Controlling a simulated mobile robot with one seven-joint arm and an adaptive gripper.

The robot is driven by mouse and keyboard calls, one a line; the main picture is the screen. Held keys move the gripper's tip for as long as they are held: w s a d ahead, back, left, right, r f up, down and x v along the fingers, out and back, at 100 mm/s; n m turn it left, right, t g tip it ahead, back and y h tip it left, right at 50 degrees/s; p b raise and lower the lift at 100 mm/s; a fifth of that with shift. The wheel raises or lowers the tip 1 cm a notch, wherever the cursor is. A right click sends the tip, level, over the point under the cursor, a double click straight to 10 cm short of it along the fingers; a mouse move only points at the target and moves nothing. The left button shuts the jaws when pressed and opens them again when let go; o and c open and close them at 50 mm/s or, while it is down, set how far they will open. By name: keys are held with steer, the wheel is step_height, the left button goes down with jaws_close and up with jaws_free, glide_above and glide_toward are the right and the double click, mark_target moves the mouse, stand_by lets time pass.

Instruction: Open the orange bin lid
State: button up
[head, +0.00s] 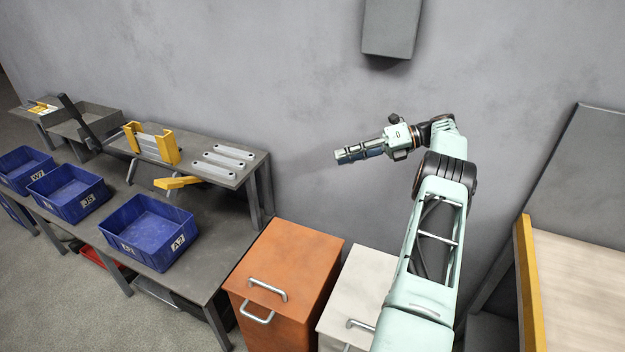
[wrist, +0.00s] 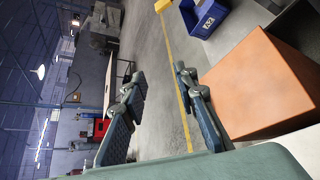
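The orange bin (head: 292,262) stands against the wall, left of a white bin, and its lid looks closed. One metal handle (head: 267,290) is near the front edge of its top, and another handle (head: 257,315) is on its front face. My gripper (head: 339,156) is up in the air above and behind the bins, pointing left and clear of everything. In the wrist view my gripper (wrist: 160,80) shows two separated fingers with nothing between them. The orange bin (wrist: 262,82) fills the right of that view, apart from the fingers; no handle shows there.
The white bin (head: 357,282) stands close beside the orange one. A grey bench (head: 205,262) with blue crates (head: 150,228) and yellow and metal brackets is left. A wooden-topped table (head: 575,285) is right. A grey box (head: 391,25) hangs on the wall above my gripper.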

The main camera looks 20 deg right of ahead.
steer(key=s+a+f+t+b, duration=0.2)
steer(key=s+a+f+b, duration=0.15)
steer(key=a+f, duration=0.4)
steer(key=w+d+x, duration=0.1)
steer(key=x, duration=0.9)
steer(key=shift+w+a+f, duration=0.25)
steer(key=shift+w+f, duration=0.05)
steer(key=shift+f, duration=0.05)
steer(key=shift+c, duration=0.3)
jaws_close()
steer(key=c, duration=0.7)
jaws_free()
steer(key=o, duration=0.8)
steer(key=shift+c, duration=0.2)
